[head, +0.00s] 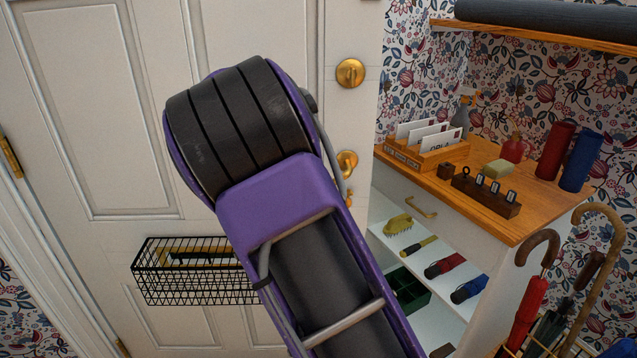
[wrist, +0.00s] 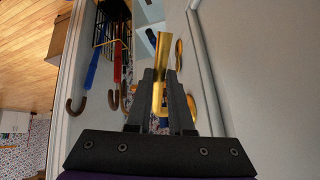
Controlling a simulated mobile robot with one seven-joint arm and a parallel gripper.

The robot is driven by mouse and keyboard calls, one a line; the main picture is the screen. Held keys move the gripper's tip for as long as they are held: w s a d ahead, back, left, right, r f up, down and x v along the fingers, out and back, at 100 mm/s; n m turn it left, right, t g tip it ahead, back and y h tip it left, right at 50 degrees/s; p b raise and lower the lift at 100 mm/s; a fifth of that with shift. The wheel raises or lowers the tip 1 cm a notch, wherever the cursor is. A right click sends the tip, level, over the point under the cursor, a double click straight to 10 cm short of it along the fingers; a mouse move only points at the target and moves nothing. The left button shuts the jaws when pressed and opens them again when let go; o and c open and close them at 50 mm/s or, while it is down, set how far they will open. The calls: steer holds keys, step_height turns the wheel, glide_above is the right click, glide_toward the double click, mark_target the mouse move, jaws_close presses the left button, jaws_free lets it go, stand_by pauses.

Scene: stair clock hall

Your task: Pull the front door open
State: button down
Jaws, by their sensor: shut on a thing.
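The white panelled front door (head: 130,110) fills the left of the head view, with hinges on its left side. A round brass lock (head: 351,72) sits above the brass door handle (head: 346,163), which my arm partly hides. In the wrist view, my gripper (wrist: 160,88) is shut on the brass handle (wrist: 161,60), which sticks out beyond the dark fingers. The door's pale face (wrist: 255,60) shows to the right there. My gripper is hidden behind my arm in the head view. I cannot tell whether the door is ajar.
A black wire basket (head: 190,283) hangs on the door. A wooden-topped cabinet (head: 540,205) with letters, bottles and open shelves stands right of the door. Umbrellas and canes (head: 530,300) stand in front of it. A wall shelf (head: 540,35) is above.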

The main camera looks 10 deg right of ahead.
steer(key=c, duration=0.8)
jaws_free()
steer(key=p+v, duration=0.3)
steer(key=v, duration=1.4)
steer(key=shift+a+r, duration=0.1)
steer(key=shift+r, duration=0.1)
